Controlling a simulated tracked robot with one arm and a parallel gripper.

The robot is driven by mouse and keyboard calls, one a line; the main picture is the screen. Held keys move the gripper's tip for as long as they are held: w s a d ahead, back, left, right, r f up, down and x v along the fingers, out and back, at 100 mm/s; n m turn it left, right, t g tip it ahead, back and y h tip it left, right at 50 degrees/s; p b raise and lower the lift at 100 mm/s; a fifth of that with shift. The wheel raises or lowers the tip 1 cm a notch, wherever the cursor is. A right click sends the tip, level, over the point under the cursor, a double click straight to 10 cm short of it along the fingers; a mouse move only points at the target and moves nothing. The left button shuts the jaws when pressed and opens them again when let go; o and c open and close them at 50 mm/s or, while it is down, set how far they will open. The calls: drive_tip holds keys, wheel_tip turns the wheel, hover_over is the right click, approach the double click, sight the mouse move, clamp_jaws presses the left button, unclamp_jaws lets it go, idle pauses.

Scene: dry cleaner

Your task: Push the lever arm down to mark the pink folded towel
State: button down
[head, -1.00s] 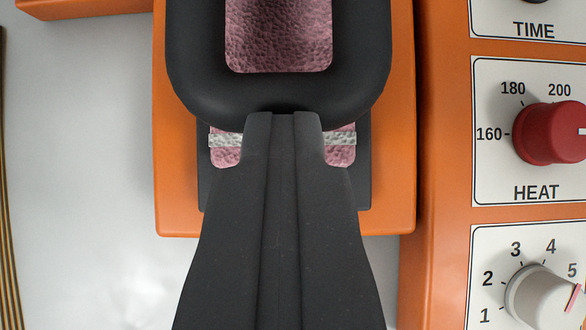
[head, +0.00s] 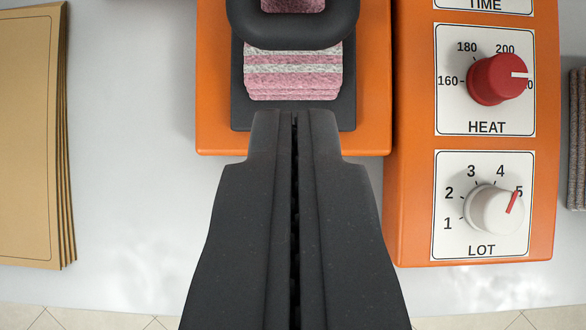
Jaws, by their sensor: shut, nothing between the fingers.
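The pink folded towel (head: 292,82), with pale grey stripes, lies on a dark plate (head: 240,110) of the orange press in the head view. The lever arm's black rounded loop (head: 292,38) is at the top edge, over the towel's far part; pink shows through its opening. How high it stands above the towel, and whether it touches it, I cannot tell. My gripper (head: 293,112) is shut and empty. Its tips overlap the plate's near edge in the picture, nearer me than the loop and apart from it.
To the right is an orange control panel (head: 415,200) with a red HEAT knob (head: 490,80) and a white LOT knob (head: 490,208). A stack of brown folders (head: 30,140) lies left. A grey stack (head: 577,140) shows at the right edge. The light table between folders and press is clear.

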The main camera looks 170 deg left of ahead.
drive_tip(key=shift+s+r, duration=0.8)
drive_tip(key=shift+s, duration=0.25)
drive_tip(key=shift+s+r, duration=0.8)
drive_tip(key=shift+s, duration=0.2)
drive_tip(key=w+r+t, duration=0.3)
drive_tip(key=r+t, duration=0.2)
drive_tip(key=r, duration=1.8)
drive_tip(key=s+r+t, duration=0.1)
drive_tip(key=s+r, duration=0.1)
drive_tip(key=r, duration=0.7)
drive_tip(key=s+r+t, duration=0.2)
drive_tip(key=s+r, duration=0.1)
drive_tip(key=r, duration=0.6)
drive_tip(key=shift+r, duration=0.25)
drive_tip(key=shift+a, duration=0.1)
